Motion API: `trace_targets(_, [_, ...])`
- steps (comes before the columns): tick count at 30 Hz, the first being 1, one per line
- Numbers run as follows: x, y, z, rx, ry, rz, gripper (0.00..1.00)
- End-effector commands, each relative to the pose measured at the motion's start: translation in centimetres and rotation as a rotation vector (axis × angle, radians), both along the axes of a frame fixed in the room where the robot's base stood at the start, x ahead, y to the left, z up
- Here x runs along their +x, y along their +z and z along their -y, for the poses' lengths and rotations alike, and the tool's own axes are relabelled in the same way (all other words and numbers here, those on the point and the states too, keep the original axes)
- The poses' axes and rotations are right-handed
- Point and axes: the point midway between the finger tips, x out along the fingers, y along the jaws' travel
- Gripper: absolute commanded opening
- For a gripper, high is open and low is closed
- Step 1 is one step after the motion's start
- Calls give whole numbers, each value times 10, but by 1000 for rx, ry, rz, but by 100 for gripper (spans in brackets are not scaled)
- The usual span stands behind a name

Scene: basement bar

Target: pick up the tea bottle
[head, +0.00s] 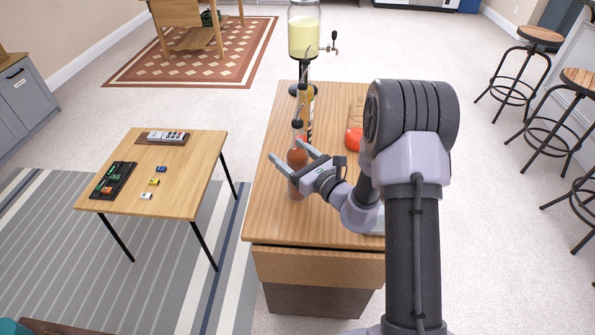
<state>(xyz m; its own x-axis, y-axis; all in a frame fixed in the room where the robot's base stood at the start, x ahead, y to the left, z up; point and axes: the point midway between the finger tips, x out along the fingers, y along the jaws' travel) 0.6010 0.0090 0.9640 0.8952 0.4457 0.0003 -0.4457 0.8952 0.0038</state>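A slim bottle with reddish-brown contents (297,158) and a dark top stands upright near the left edge of the wooden counter (275,215). It looks like the tea bottle, though no label on it can be read. My gripper (287,149) reaches in from the right, its two fingers spread apart. The bottle shows between the fingers, and the gripper hides part of its lower body. I cannot tell whether either finger touches it.
A taller labelled bottle (309,117) stands close behind. A glass container with something orange-red (354,138) is to the right, partly behind my arm. A drink dispenser (304,36) stands at the far end. A low table (185,190) with small items is to the left.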

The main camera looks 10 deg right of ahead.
Motion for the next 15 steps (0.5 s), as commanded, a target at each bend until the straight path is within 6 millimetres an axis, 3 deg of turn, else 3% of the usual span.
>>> trace_targets(2, [0, 0, 0, 0, 0, 0, 54])
trace_targets(10, [0, 0, 0, 0, 0, 0, 1])
trace_targets(15, [0, 1, 0, 0, 0, 1, 0])
